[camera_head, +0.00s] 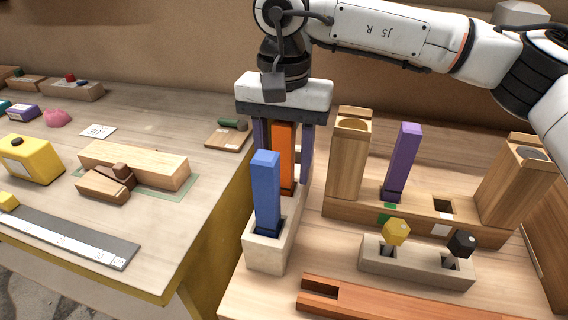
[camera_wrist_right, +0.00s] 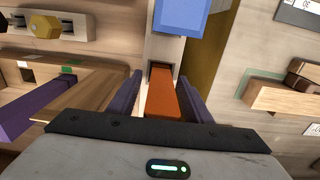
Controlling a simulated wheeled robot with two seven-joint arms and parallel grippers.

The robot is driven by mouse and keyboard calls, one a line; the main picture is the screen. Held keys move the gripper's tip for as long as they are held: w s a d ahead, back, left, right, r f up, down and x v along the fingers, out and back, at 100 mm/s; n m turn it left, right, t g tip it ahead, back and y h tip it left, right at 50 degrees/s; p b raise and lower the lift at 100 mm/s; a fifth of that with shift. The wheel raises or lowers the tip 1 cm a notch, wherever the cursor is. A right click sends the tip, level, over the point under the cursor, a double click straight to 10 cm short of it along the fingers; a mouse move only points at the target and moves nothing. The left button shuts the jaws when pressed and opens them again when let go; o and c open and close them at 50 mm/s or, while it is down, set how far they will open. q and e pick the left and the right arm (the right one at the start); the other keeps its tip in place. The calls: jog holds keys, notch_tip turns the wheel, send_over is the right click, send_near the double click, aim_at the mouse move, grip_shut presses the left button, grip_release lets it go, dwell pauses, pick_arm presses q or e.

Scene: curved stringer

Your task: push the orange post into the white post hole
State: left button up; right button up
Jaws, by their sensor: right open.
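The orange post (camera_head: 283,157) stands upright in the pale block (camera_head: 264,254), behind the blue post (camera_head: 266,192). My right gripper (camera_head: 285,165) is above it, with its purple fingers open on either side of the post. In the right wrist view the orange post (camera_wrist_right: 164,95) lies between the two fingers (camera_wrist_right: 162,84), with gaps at both sides. The square hole with a white label (camera_head: 442,206) is empty, in the wooden bar (camera_head: 350,208) at the right. The purple post (camera_head: 404,160) stands in the bar by a green label. My left gripper is not in view.
Tall wooden blocks (camera_head: 347,165) (camera_head: 512,185) stand at both ends of the bar. A grey block (camera_head: 415,268) with yellow and black knobs and a reddish slotted bar (camera_head: 410,303) lie in front. The left table (camera_head: 150,210) holds a yellow box (camera_head: 30,162) and wooden pieces.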

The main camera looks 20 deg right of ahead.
grip_shut()
